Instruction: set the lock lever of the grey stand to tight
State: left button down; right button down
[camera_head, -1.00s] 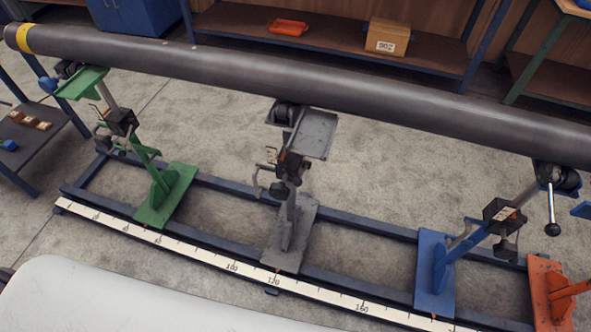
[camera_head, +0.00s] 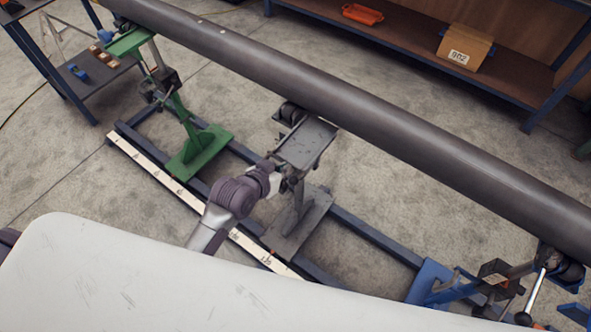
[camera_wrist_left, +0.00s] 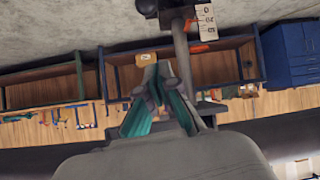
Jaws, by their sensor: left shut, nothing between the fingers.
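The grey stand (camera_head: 302,222) stands in the middle of the rail in the head view, its flat grey top (camera_head: 306,143) beside the pipe. My left gripper (camera_head: 276,176) is at the near left side of its upper post. The gripper covers the stand's clamp area, and I cannot make out the lock lever or its setting. In the left wrist view my left gripper (camera_wrist_left: 160,84) is shut and empty, with teal pads. A grey post (camera_wrist_left: 183,58) with a marked white scale plate (camera_wrist_left: 206,22) is just beyond the fingertips; contact cannot be told. My right gripper is not in view.
The long dark pipe (camera_head: 345,105) runs across above the stands. A green stand (camera_head: 202,152) is to the left and a blue stand (camera_head: 432,282) to the right. A blue floor rail (camera_head: 372,237) carries them. A shelf (camera_head: 400,45) stands behind.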

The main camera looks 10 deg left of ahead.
pick_arm(q)
jog(key=w+f, duration=0.1)
jog(key=f, duration=0.1)
jog(key=w+d+f, duration=0.1)
jog(key=w+f, duration=0.1)
jog(key=f, duration=0.1)
jog(key=w+d+f, duration=0.1)
jog(key=f, duration=0.2)
jog(key=shift+w+f, duration=0.1)
jog(key=shift+w, duration=0.05)
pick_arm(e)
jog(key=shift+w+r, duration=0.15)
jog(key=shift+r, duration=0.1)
pick_arm(q)
jog(key=shift+f, duration=0.1)
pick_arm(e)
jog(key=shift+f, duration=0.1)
